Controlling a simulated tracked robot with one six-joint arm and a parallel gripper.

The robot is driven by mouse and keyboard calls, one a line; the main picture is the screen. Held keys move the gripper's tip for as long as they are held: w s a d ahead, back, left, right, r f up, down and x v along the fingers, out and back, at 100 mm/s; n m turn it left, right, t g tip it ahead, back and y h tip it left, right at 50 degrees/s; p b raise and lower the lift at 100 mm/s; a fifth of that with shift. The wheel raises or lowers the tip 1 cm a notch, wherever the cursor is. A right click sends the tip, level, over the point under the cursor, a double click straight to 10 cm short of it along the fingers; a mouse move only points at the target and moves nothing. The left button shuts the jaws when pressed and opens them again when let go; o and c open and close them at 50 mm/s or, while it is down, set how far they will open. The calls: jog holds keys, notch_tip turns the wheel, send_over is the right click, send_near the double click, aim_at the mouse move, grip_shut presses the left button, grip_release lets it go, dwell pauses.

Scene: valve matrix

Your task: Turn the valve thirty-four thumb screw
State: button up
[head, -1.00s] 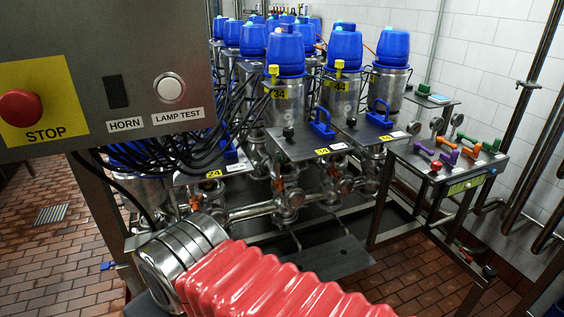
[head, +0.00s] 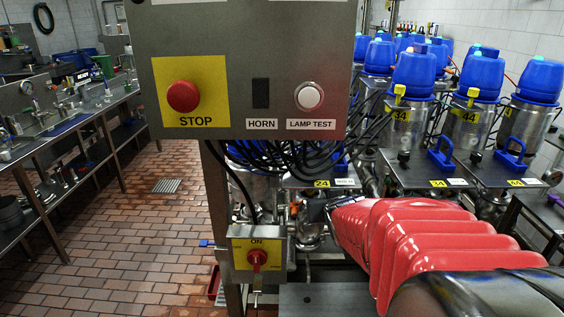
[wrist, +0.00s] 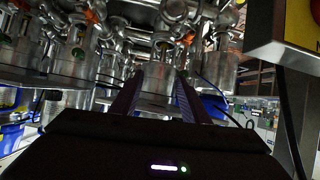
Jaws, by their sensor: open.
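The valve thirty-four (head: 412,85) is a steel cylinder with a blue cap and a yellow 34 label, right of centre in the head view. A yellow fitting (head: 399,90) stands at its side. A small black knob (head: 404,157) stands on the grey plate (head: 420,172) in front of it; I cannot tell which part is the thumb screw. My gripper (wrist: 157,92) is open and empty in the wrist view, its two dark fingers pointing toward steel valve bodies and pipes.
A control box (head: 245,70) with a red STOP button hangs close in front. A yellow ON switch box (head: 258,254) sits below it. Black cables (head: 300,155) droop beside my arm. Valve 44 (head: 474,90) stands to the right. The tiled floor (head: 130,230) at left is clear.

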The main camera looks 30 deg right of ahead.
jog(key=d+f+m+t+h, duration=0.1)
jog(key=d+f, duration=0.1)
jog(key=d, duration=0.6)
jog(key=m+t+h, duration=0.2)
jog(key=t, duration=0.2)
send_near(390, 183)
jog(key=v, duration=0.4)
jog(key=shift+s+a+f, duration=0.1)
jog(key=shift+s+f, duration=0.05)
jog(key=shift+s, duration=0.2)
jog(key=x, duration=1.4)
jog(key=shift+s, duration=0.1)
jog(key=shift+c, duration=0.5)
